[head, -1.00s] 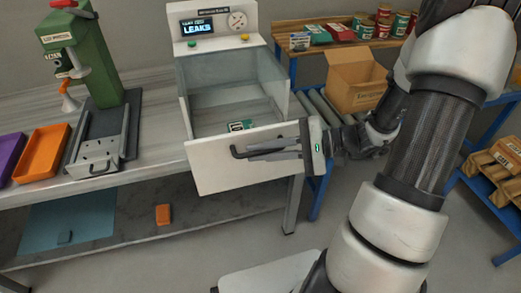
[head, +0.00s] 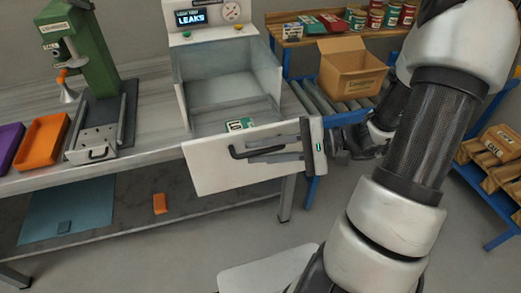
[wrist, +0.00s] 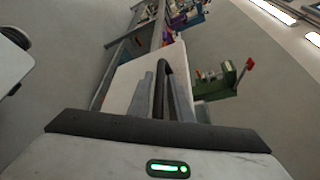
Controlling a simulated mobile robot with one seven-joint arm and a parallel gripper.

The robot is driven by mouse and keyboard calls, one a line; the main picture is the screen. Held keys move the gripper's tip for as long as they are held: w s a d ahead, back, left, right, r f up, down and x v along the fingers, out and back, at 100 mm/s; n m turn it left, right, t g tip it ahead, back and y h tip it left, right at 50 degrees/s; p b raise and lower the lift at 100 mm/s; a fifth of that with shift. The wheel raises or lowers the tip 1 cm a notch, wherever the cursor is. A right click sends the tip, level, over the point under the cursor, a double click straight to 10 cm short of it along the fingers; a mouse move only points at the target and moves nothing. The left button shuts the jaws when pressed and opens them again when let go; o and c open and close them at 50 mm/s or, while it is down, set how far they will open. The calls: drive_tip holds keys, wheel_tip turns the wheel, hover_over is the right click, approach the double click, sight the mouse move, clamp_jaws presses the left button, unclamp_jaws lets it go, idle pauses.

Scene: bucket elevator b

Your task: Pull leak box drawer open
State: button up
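The leak box (head: 206,62) is a white cabinet with clear walls and a "LEAKS" screen, on the grey bench. Its drawer (head: 225,172) has a white front and stands pulled out from the box. A small green and white packet (head: 240,124) lies inside, behind the front. The dark bar handle (head: 238,153) runs across the front. My gripper (head: 268,151) reaches in from the right, its grey fingers along the handle. In the wrist view, the handle (wrist: 165,75) lies between the fingers (wrist: 163,100), which look closed on it. The exact contact is partly hidden.
A green press (head: 85,55), an orange tray (head: 42,142) and a purple tray (head: 10,146) stand left on the bench. A roller conveyor with a cardboard box (head: 352,75) is behind on the right. The floor before the drawer is clear.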

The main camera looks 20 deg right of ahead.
drive_tip(key=v, duration=1.7)
drive_tip(key=shift+d+p, duration=0.2)
drive_tip(key=shift+p, duration=0.25)
drive_tip(key=shift+r, duration=0.1)
